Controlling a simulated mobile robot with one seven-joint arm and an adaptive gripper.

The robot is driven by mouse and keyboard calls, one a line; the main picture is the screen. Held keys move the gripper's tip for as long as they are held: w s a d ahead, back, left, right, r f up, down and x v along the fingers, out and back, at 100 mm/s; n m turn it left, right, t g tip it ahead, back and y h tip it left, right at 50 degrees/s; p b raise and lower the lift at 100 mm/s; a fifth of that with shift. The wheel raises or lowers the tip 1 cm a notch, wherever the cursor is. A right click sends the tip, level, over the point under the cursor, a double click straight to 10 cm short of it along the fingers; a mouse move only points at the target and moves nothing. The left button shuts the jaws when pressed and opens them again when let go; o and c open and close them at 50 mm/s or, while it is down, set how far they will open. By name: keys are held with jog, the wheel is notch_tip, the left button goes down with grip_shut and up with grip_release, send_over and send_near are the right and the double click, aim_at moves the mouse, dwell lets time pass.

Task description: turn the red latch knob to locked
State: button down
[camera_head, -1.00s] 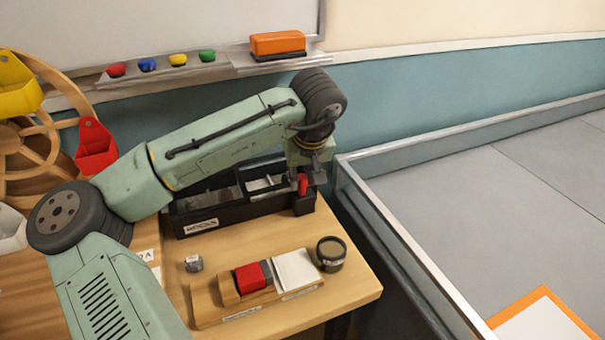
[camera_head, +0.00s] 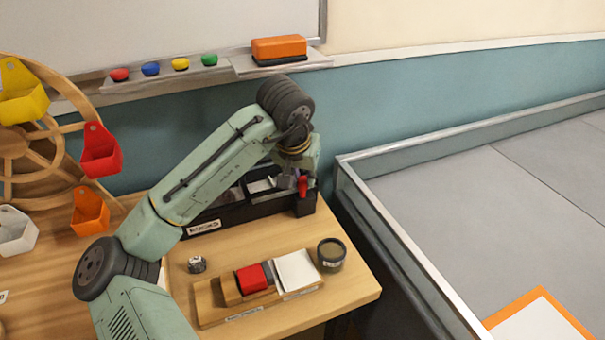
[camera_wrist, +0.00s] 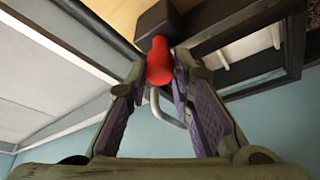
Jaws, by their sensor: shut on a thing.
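The red latch knob (camera_head: 303,186) stands on a dark block at the right end of the black labelled box (camera_head: 235,212), at the back of the wooden table. My gripper (camera_head: 299,174) reaches down to it from above. In the wrist view, my gripper (camera_wrist: 158,72) has its two fingers on either side of the red knob (camera_wrist: 159,62) and is shut on it. The dark block (camera_wrist: 155,22) is just beyond the knob. A bent metal loop (camera_wrist: 166,112) shows between the fingers. The locked mark cannot be made out.
A wooden holder (camera_head: 212,311) with a red block (camera_head: 251,279) and white pad (camera_head: 296,270) lies in front. A round dark tin (camera_head: 331,254) and a small grey piece (camera_head: 197,264) are nearby. A metal-rimmed barrier (camera_head: 400,240) borders the table's right side.

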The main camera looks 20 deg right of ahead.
jog(key=shift+m, duration=0.6)
jog(key=c, duration=1.4)
grip_release()
jog(key=shift+h, duration=0.3)
jog(key=v, duration=1.2)
jog(key=shift+w, duration=0.2)
